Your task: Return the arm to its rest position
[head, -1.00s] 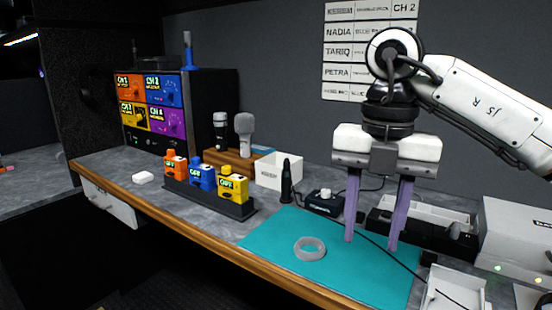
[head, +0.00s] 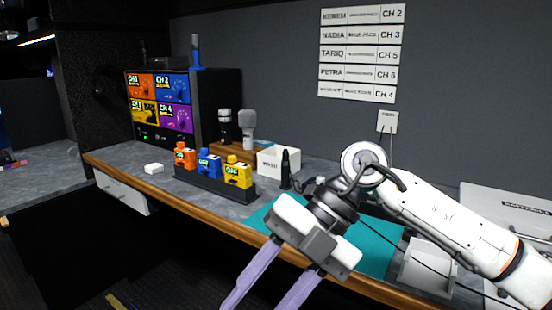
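My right gripper (head: 264,300) shows at the lower middle of the head view, its arm coming in from the right. Its two purple fingers are spread apart and point down and left, in front of the counter's wooden edge. Nothing shows between the visible parts of the fingers; their tips run to or past the bottom of the picture. The arm and wrist hide part of the teal mat (head: 372,250) and what lies there. My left gripper is not in view.
The counter's wooden edge (head: 190,207) runs below a rack (head: 180,210) of orange, blue and yellow packs. Microphones, a white box (head: 279,161) and a dark upright object (head: 286,170) stand behind. A white tray (head: 427,268) sits right. Floor space in front is open.

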